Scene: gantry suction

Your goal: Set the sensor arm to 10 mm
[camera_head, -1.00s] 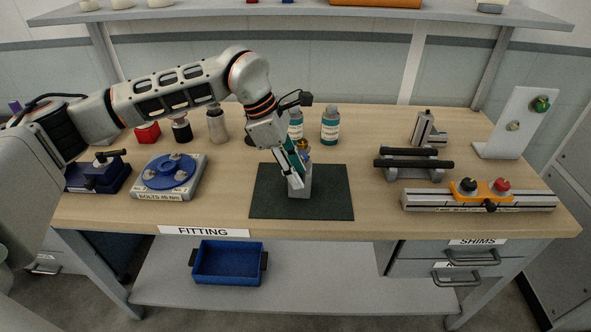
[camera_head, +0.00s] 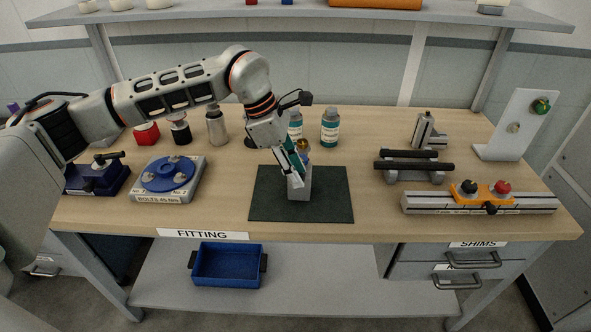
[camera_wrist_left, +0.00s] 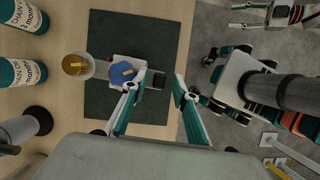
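A small grey block fixture (camera_head: 304,187) stands on the dark green mat (camera_head: 330,207) in the middle of the bench. In the left wrist view it shows a blue part (camera_wrist_left: 121,73) and a round brass-coloured part (camera_wrist_left: 74,64) beside it. My left gripper (camera_head: 295,178) is at the fixture, pointing down, and hides part of it. In the left wrist view its two fingers (camera_wrist_left: 160,84) are apart, with a small black part (camera_wrist_left: 158,81) between them. I cannot tell whether either finger touches it. No sensor arm scale is readable. My right gripper is not seen.
A rail (camera_head: 527,201) with an orange carriage (camera_head: 483,194) is at the right. A blue round fixture (camera_head: 169,172) is at the left. Bottles (camera_head: 330,127) stand behind the mat. A white upright plate (camera_head: 507,125) is at the back right. The bench between mat and rail is clear.

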